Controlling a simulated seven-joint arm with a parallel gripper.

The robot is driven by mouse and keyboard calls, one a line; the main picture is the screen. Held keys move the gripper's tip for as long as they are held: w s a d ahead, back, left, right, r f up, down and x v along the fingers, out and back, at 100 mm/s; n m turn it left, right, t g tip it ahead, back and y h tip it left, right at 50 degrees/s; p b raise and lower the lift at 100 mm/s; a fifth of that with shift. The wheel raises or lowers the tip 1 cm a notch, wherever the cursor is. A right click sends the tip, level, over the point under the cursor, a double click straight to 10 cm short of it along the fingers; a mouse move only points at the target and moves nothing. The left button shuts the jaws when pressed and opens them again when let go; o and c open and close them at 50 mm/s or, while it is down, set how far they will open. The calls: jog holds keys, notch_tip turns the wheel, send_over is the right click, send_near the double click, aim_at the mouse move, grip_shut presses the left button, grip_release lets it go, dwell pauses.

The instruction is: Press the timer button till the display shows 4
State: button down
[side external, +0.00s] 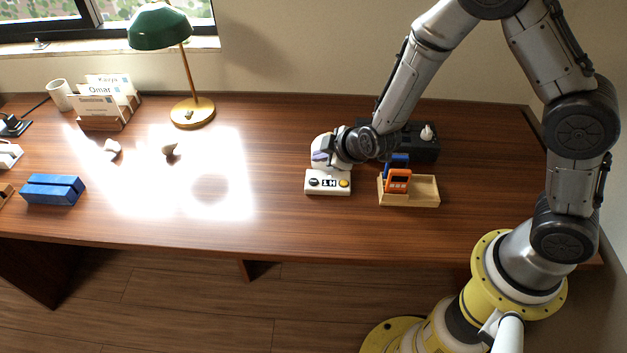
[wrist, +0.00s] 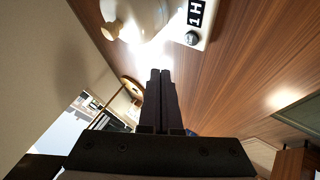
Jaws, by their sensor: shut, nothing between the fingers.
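A white box (side external: 318,191) with a black label reading "1H" sits on the desk. It has a dark round button (side external: 313,182) on its left and a yellow one (side external: 344,183) on its right. In the wrist view the label (wrist: 196,12) and the dark button (wrist: 191,38) show at the top; the yellow button is out of frame. My gripper (side external: 328,150) is just behind the box in the side view, partly merged with a white rounded object. In the wrist view my gripper (wrist: 160,72) is shut and empty, its fingertips apart from the dark button.
The white rounded object (side external: 319,141) stands behind the box; its knob (wrist: 110,30) shows in the wrist view. A wooden tray (side external: 425,203) with an orange device (side external: 398,181) is to the right. A green lamp (side external: 160,27) stands back left. Desk in front of the box is clear.

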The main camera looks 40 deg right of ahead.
aim_at(314, 182)
jog(key=r, duration=0.3)
jog(key=shift+w+a, duration=0.1)
jog(key=shift+w, duration=0.2)
jog(key=shift+f, duration=0.1)
jog(key=shift+f, duration=4.35)
jog(key=shift+f, duration=0.4)
